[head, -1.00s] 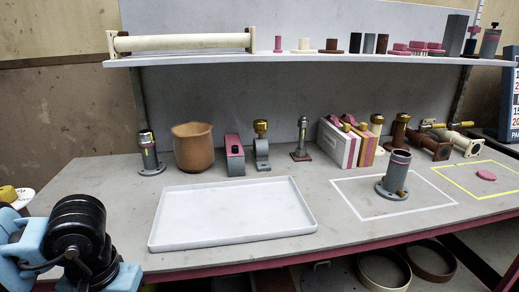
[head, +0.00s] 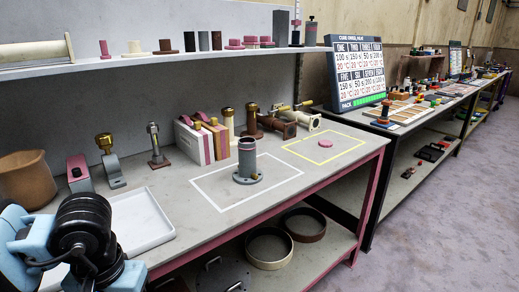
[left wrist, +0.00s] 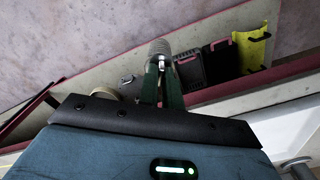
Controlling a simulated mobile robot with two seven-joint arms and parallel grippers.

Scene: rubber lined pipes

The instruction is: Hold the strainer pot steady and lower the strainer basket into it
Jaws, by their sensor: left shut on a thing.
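The strainer pot looks to be the grey upright flanged cylinder (head: 247,160), open at the top, standing inside the white outline on the bench. My left gripper (left wrist: 163,68) shows in the left wrist view, its green fingers shut on a grey ribbed piece, likely the strainer basket (left wrist: 158,47). The fingers hide part of this piece. In the head view my left arm is at the lower left, well apart from the pot; its fingertips and the held piece are hidden there. My right gripper is in neither view.
A white tray (head: 142,222) lies left of the white outline. Behind the pot stand upright pink and white slabs (head: 195,146) and brown and cream pipe pieces (head: 277,124). A pink disc (head: 325,143) lies in the yellow outline. Bench space around the pot is clear.

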